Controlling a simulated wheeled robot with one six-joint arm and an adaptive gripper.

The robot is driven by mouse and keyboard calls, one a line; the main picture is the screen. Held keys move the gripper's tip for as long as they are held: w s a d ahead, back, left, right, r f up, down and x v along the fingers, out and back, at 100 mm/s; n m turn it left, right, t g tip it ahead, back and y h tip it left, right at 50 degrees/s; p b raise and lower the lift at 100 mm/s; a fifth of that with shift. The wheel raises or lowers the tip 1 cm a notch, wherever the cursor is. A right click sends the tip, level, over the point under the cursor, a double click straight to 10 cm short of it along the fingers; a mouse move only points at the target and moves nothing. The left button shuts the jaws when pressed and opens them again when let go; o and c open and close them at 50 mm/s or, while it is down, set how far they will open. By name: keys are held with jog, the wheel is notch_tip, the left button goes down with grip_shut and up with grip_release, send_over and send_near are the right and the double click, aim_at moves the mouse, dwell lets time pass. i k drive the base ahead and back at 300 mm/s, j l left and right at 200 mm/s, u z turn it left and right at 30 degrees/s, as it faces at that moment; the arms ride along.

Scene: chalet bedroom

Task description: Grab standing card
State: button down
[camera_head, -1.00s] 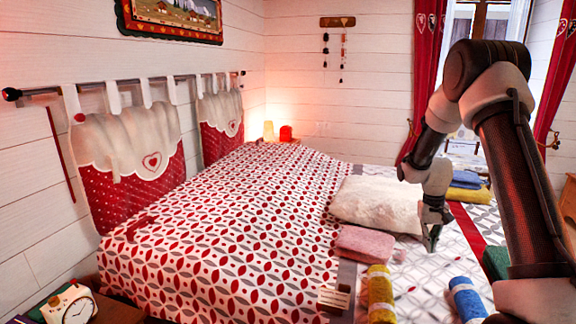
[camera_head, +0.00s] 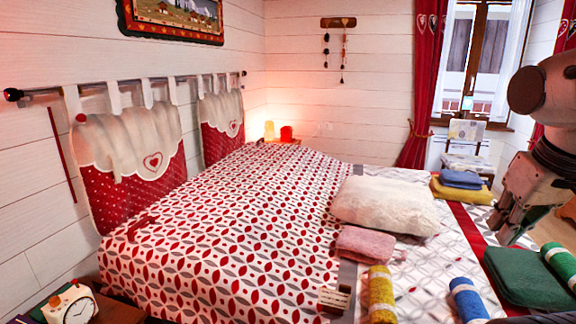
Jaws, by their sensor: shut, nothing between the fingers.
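A small pale card (camera_head: 335,299) with dark marks stands or leans on the bed near its front edge, left of the yellow rolled towel. Whether it stands upright is hard to tell. My gripper (camera_head: 508,234) is at the right side of the picture, over the right part of the bed and well away from the card. It looks shut, with nothing seen in it; its fingers are small and dark.
Yellow (camera_head: 381,295) and blue (camera_head: 467,299) rolled towels, a pink folded towel (camera_head: 365,244), a white pillow (camera_head: 386,204) and a green folded cloth (camera_head: 530,278) lie on the bed. A chair (camera_head: 467,150) stands by the window. A clock (camera_head: 70,307) is at the lower left.

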aim_at(334, 302)
jog(key=l+u, duration=0.35)
jog(key=l, duration=0.15)
jog(key=l+u, duration=0.3)
jog(key=l, duration=0.2)
jog(key=i, duration=0.05)
